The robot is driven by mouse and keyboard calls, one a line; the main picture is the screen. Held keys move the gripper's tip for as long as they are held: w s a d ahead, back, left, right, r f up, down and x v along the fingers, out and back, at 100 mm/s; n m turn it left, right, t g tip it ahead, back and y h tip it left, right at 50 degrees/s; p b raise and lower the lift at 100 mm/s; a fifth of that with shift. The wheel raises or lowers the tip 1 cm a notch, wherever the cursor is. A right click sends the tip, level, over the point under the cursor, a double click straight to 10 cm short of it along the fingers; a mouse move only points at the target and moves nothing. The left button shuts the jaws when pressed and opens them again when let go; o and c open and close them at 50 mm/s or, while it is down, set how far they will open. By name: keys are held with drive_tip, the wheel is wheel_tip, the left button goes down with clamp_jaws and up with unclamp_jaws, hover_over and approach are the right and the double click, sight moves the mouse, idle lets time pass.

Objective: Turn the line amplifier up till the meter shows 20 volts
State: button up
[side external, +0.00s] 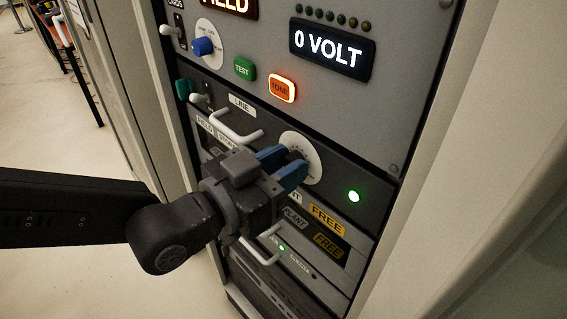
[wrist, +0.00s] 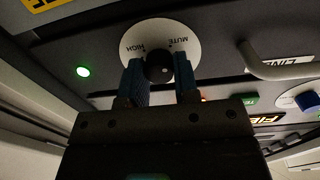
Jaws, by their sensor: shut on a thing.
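The line amplifier's knob (wrist: 159,67) is black and round, on a white dial (wrist: 128,42) marked MUTE and HIGH in the wrist view. In the side view the dial (side external: 313,150) shows, but the knob is mostly hidden behind my fingers. My gripper (side external: 288,166) has its blue fingers on both sides of the knob, shut on it; the wrist view shows the gripper (wrist: 160,78) too. The meter (side external: 331,50) reads 0 VOLT in white digits.
A green lamp (side external: 353,196) is lit right of the dial. A white handle (side external: 237,129) sticks out left of my gripper, beside the LINE label (side external: 242,105). Above are a green TEST button (side external: 244,69), a lit orange TONE button (side external: 282,88) and a blue knob (side external: 203,46).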

drive_tip(key=m, duration=1.1)
drive_tip(key=shift+s+d, duration=0.1)
idle(0.5)
drive_tip(key=o, duration=0.9)
drive_tip(key=v, duration=1.4)
drive_tip(key=shift+d+r, duration=0.15)
drive_tip(key=shift+r, duration=0.05)
